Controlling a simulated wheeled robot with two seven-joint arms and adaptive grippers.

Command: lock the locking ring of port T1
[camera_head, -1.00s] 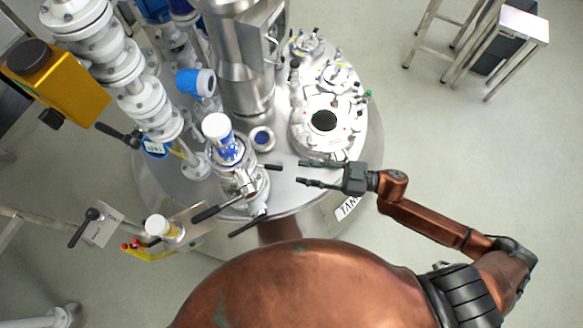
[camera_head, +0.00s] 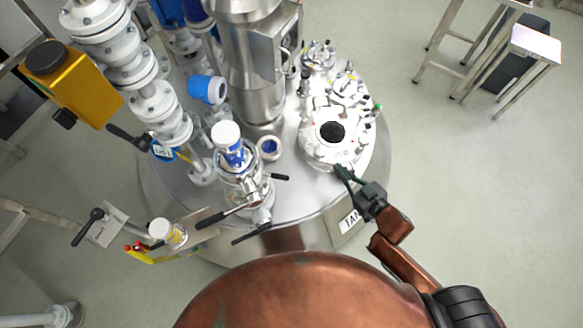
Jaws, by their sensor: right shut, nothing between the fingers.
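A large white round port with a dark round centre (camera_head: 332,132) sits on the right side of the steel tank lid (camera_head: 300,205). A white ring with small knobs and dark marks runs around it. I cannot read a T1 label, so I cannot tell for sure that this is port T1. My right gripper (camera_head: 341,172) is shut and empty. Its fingertips are at the near edge of this port, pointing up and left; I cannot tell whether they touch the ring. My left gripper is not in view.
A partly hidden label (camera_head: 350,221) is on the tank side. The floor at right is clear up to a metal stand (camera_head: 535,45).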

